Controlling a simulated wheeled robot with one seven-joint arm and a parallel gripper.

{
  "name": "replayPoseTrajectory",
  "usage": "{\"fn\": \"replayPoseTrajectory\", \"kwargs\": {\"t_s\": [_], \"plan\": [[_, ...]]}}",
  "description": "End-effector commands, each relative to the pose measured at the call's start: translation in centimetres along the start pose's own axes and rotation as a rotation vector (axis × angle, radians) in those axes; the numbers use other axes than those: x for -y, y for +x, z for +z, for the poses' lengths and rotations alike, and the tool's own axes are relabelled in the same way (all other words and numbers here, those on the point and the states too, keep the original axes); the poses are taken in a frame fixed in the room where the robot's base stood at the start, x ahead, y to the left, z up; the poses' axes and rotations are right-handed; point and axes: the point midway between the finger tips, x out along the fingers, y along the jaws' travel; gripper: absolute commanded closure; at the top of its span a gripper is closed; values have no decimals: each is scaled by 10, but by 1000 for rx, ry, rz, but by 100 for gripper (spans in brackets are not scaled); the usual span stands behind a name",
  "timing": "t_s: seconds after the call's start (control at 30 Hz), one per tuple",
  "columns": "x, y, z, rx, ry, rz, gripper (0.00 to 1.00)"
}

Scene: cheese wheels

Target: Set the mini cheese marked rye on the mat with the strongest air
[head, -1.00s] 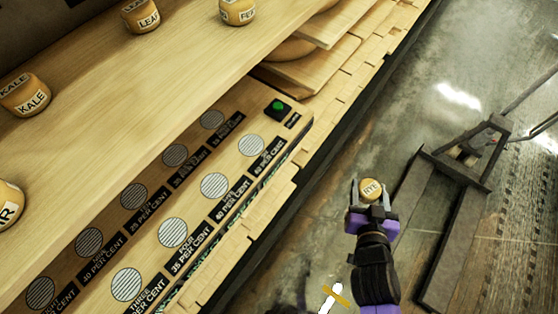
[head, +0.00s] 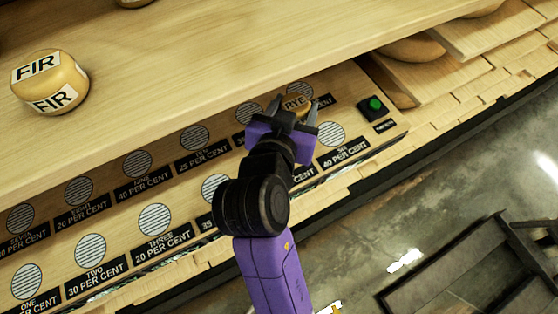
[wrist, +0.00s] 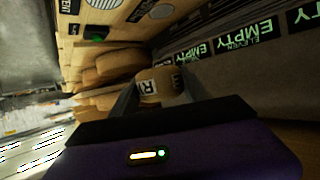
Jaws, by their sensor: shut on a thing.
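The mini cheese marked RYE (head: 296,105) is a small yellow round with a white label. My gripper (head: 294,110) is shut on it, above the far right part of the mat board; the wrist view also shows the cheese (wrist: 163,88) between the fingers. I cannot tell its exact height. The mats are striped discs in two rows, with black labels giving a number and a per cent. Mat nine (head: 137,163) appears to read 40, mat ten (head: 195,138) 25, mat three (head: 154,219) 20, mat two (head: 90,251) 30. My arm hides some mats and labels.
A shelf (head: 250,55) overhangs behind the mats and carries a larger-looking FIR cheese (head: 50,82). A black box with a green button (head: 375,105) stands at the board's right end. Signs reading EMPTY (wrist: 195,53) show in the wrist view, one marked eleven.

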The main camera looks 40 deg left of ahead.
Motion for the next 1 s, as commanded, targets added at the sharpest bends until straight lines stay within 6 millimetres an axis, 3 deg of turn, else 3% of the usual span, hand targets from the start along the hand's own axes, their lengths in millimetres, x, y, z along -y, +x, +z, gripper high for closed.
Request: {"fn": "replayPoseTrajectory", "kwargs": {"t_s": [0.1,0.27,0.8,1.0], "plan": [[23,-13,-5,-6,-2,-5,89],[32,-19,2,-5,0,5,89],[32,29,116,-4,-2,6,89],[32,38,137,-7,1,7,89]]}}
